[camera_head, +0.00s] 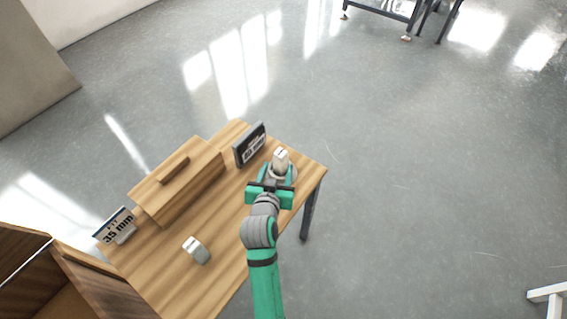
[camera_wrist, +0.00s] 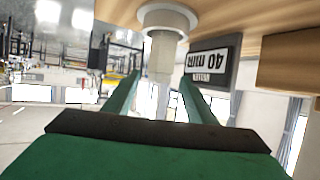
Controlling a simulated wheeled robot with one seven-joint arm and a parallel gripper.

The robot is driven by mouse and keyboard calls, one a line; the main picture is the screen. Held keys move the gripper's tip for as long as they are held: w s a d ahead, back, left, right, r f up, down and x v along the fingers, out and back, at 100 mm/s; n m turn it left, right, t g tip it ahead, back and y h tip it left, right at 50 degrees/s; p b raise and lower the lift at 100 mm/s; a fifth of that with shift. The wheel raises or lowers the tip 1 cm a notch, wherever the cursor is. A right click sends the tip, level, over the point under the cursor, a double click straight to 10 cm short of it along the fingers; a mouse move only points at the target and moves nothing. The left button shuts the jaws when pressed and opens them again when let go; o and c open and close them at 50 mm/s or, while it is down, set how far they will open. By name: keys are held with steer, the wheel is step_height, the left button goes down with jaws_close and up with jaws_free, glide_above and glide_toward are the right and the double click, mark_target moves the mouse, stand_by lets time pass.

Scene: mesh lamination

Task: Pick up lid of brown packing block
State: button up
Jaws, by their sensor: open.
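The brown wooden packing block (camera_head: 193,196) stands on the left part of the table, with its lid (camera_head: 150,188) on top. A bar handle (camera_head: 173,169) sits on the lid. A part of a brown block also shows at the right edge of the wrist view (camera_wrist: 290,62). My gripper (camera_head: 277,178) is open at the table's far right, apart from the lid. A pale stepped round object (camera_head: 281,157) is just beyond the gripper. In the wrist view it shows between the two fingers (camera_wrist: 161,80); I cannot tell whether they touch it.
A dark "40 mm" sign (camera_head: 250,145) stands between the block and the gripper. A "35 mm" sign (camera_head: 116,226) is at the block's left end. A small grey-white piece (camera_head: 196,250) lies on the wooden table (camera_head: 190,285) in front. Brown furniture (camera_head: 88,285) adjoins at lower left.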

mark_target(280, 160)
steer(key=x, duration=0.8)
steer(key=c, duration=1.2)
